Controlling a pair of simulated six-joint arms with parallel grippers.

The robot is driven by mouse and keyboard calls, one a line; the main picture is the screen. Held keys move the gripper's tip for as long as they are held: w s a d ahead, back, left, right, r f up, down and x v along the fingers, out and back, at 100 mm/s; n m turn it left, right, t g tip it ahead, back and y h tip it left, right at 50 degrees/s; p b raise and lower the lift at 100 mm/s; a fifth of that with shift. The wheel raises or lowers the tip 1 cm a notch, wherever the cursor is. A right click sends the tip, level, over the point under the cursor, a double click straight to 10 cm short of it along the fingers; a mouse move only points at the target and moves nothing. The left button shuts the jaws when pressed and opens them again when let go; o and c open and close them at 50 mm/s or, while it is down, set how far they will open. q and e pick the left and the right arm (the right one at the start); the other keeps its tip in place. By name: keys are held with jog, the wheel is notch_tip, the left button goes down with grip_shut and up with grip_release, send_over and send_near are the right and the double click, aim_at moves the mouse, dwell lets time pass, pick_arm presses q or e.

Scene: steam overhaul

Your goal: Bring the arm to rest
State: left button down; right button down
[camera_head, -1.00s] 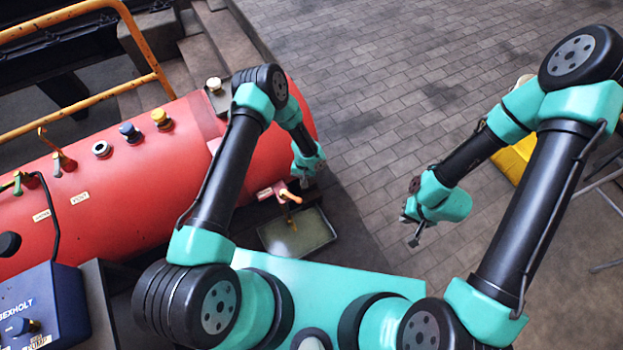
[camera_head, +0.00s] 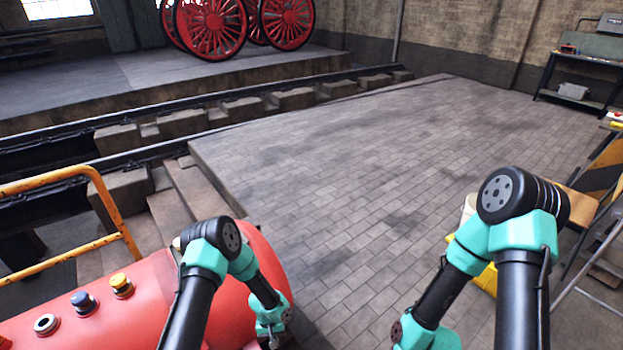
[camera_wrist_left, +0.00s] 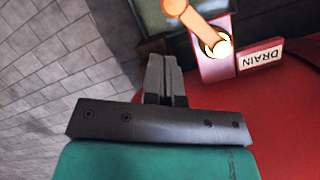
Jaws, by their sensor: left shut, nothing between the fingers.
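My left gripper (camera_wrist_left: 165,72) is shut, its two grey fingers side by side with nothing between them. In the wrist view it is close to the drain valve's orange lever (camera_wrist_left: 187,17) and the DRAIN label (camera_wrist_left: 261,57), apart from both as far as I can see. In the head view my left arm bends down over the end of the red boiler (camera_head: 140,300), and its gripper is barely visible at the bottom edge. My right arm bends down over the floor on the right; its fingers are cut off by the bottom edge.
An orange handrail (camera_head: 70,180) stands at the left. Blue and yellow knobs top the boiler. A yellow object (camera_head: 487,280) and a white bucket (camera_head: 468,208) are behind my right arm. Paved floor (camera_head: 330,190) ahead is clear. Red wheels (camera_head: 212,25) and a workbench (camera_head: 575,85) are far back.

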pick_arm(q)
jog(key=s+a+r+t+h, duration=0.1)
jog(key=s+a+r, duration=0.3)
jog(key=s+r, duration=0.4)
jog(key=s+a+r+t+h, duration=0.1)
jog(key=s+a+r+t, duration=0.2)
jog(key=s+r, duration=0.4)
notch_tip(320, 180, up, 4)
jog(key=shift+s+a+r+n, duration=0.15)
jog(key=shift+s+a+n, duration=0.2)
jog(key=shift+a, duration=0.2)
jog(key=w+d+f+m+g+y, duration=0.1)
jog(key=w+d+f+m, duration=0.3)
jog(key=w, duration=0.5)
jog(key=w+d+f+m+g+y, duration=0.2)
jog(key=w+d+f+m+y, duration=0.2)
jog(key=w+d+f, duration=0.4)
jog(key=shift+w+d+f+g, duration=0.3)
jog(key=shift+w+d, duration=0.4)
jog(key=shift+d, duration=0.45)
